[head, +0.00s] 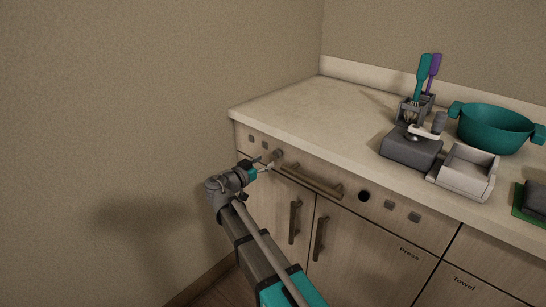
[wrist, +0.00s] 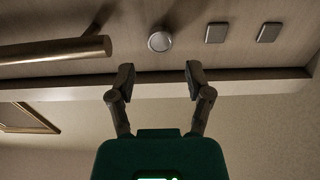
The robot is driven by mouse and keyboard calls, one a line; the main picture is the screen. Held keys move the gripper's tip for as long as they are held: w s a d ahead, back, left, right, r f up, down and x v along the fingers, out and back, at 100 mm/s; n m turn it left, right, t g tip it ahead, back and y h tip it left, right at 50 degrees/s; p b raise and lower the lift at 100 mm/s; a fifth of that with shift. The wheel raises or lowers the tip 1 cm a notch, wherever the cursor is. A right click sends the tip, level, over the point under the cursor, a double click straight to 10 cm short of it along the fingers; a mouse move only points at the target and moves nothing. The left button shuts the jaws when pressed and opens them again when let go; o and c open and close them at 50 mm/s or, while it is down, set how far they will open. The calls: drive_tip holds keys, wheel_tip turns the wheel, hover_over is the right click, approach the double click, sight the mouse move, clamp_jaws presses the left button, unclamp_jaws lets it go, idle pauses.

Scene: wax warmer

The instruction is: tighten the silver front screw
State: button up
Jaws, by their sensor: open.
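The silver front screw (wrist: 160,41) is a round, pale metal head on the wooden front panel, seen near the top centre of the wrist view. In the wrist view the screw lies beyond the fingertips, roughly centred on the gap. I see no finger touching it, though the exact distance is hard to tell.
A bar handle (wrist: 58,50) sticks out beside the screw; it shows in the head view too (head: 312,182). Two square buttons (head: 257,141) sit on the screw's other side. On the counter (head: 300,105) stand a grey warmer (head: 409,150), a white tray (head: 462,180) and a teal bowl (head: 495,128).

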sight(276, 155)
drive_tip(key=shift+x, duration=2.45)
drive_tip(key=shift+w+d, duration=0.1)
drive_tip(key=shift+w, duration=0.05)
drive_tip(key=c, duration=0.8)
drive_tip(key=m, duration=0.6)
drive_tip(key=shift+m, duration=0.3)
drive_tip(key=m, duration=0.6)
drive_tip(key=o, duration=0.8)
